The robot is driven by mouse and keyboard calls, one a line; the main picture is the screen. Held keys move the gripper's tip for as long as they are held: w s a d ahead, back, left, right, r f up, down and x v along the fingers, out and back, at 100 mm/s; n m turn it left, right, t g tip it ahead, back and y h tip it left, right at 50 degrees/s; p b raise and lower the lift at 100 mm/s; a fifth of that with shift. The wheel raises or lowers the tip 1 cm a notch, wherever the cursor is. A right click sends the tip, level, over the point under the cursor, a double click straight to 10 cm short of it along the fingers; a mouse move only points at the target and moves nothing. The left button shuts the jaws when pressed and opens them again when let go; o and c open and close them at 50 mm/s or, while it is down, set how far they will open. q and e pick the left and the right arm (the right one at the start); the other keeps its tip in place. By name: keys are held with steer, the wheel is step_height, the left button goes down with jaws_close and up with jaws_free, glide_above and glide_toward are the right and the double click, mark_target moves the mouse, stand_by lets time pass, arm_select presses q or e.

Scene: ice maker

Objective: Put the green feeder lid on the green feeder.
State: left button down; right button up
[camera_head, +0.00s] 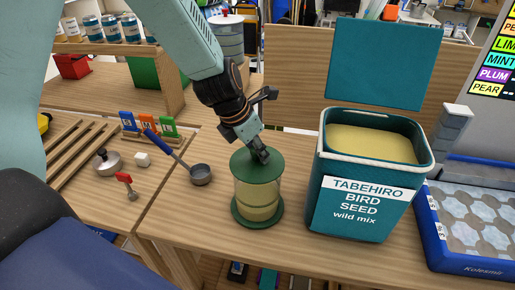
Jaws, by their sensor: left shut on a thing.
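The green feeder (257,197) stands upright on the wooden table, left of the bird seed bin. It has a clear body with pale yellow seed inside and a green base. The green feeder lid (258,172) is at the top of the feeder; I cannot tell whether it is fully seated or a little above the body. My left gripper (261,156) comes down from the upper left and is shut on the lid's top, its fingertips hiding the lid's upper middle. My right gripper is not in view.
A teal bird seed bin (360,205) full of seed stands close on the right, its lid raised behind. A dark scoop (200,174) with a blue handle lies to the left. A blue tray (470,262) is at the far right. The table front is clear.

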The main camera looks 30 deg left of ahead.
arm_select(q)
steer(key=shift+f, duration=0.15)
steer(key=shift+w+f, duration=0.2)
steer(key=shift+f, duration=0.15)
steer(key=shift+b, duration=0.35)
steer(key=shift+s, duration=0.15)
steer(key=c, duration=1.2)
jaws_free()
steer(key=shift+o, duration=1.3)
